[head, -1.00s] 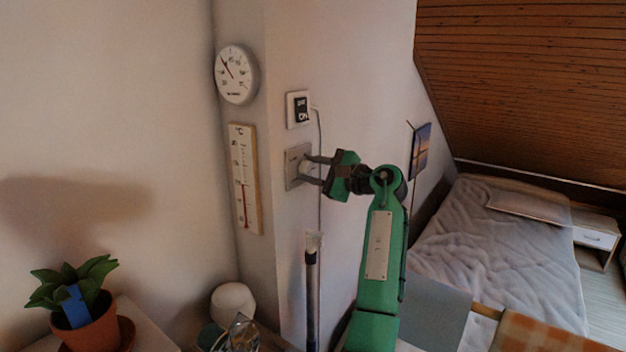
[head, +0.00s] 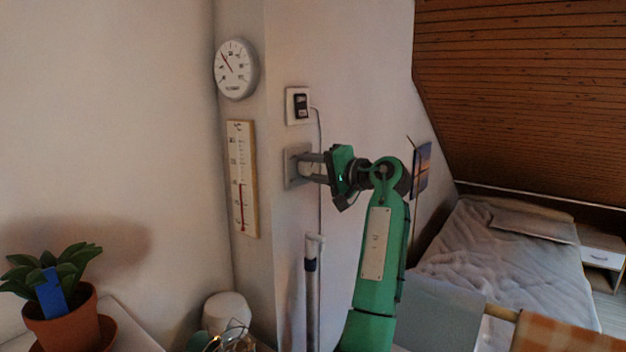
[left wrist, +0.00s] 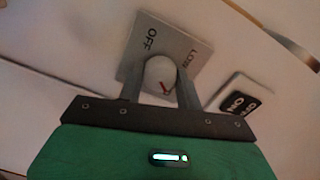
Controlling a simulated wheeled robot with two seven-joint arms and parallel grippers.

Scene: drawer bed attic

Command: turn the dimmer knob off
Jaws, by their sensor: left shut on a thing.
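The dimmer is a square grey plate (head: 291,169) on the wall, with a pale round knob. In the left wrist view the plate (left wrist: 187,38) bears the words OFF and LOW. The white knob (left wrist: 159,70) has a red mark that lies on its lower right side in that picture, away from the word OFF. My left gripper (head: 304,164) is shut on the knob, one finger on either side; it also shows in the left wrist view (left wrist: 160,82). The fingers hide the knob's sides. My right gripper is not in view.
A switch box (head: 299,105) with a cable sits just above the plate. A thermometer (head: 242,180) and round dial (head: 235,69) hang to the left. An upright pole (head: 313,290) stands below. A potted plant (head: 62,318) is at lower left, a bed (head: 500,260) at right.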

